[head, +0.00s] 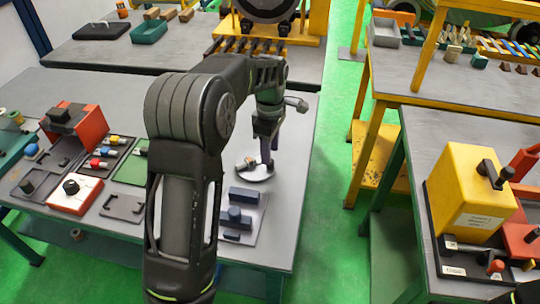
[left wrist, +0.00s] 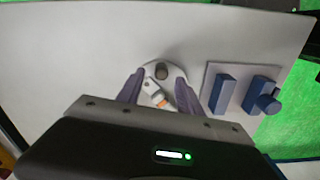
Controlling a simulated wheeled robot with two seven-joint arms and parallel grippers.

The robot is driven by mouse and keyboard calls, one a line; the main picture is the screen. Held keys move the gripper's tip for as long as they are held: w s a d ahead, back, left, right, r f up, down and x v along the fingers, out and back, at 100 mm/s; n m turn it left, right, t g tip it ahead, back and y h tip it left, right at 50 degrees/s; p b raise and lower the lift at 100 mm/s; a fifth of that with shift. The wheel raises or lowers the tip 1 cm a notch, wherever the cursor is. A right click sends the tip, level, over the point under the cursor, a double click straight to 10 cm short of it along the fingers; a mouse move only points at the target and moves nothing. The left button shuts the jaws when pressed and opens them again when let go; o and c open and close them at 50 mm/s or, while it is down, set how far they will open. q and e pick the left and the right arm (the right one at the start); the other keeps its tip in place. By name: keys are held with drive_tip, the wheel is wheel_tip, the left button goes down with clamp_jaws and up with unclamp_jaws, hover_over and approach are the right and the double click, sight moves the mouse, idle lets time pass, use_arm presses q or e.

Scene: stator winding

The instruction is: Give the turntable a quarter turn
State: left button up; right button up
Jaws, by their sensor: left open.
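In the left wrist view the disc (left wrist: 176,76) carries a dark round knob (left wrist: 162,71) and a white and orange-tipped piece (left wrist: 155,94). My left gripper (head: 267,168) points down over the disc. In the left wrist view its two purple-grey fingers (left wrist: 160,94) stand apart, one on each side of the white piece. Whether the fingers touch anything cannot be told.
A grey plate with blue blocks (head: 245,215) lies just in front of the disc; it is on the right in the left wrist view (left wrist: 216,73). Red fixtures and trays (head: 76,192) fill the table's left. A yellow box (head: 467,193) stands on another table.

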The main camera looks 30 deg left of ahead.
use_arm(q)
wheel_tip(320, 180, up, 5)
drive_tip(key=shift+r, duration=0.1)
drive_tip(key=shift+d, duration=0.1)
idle(0.6)
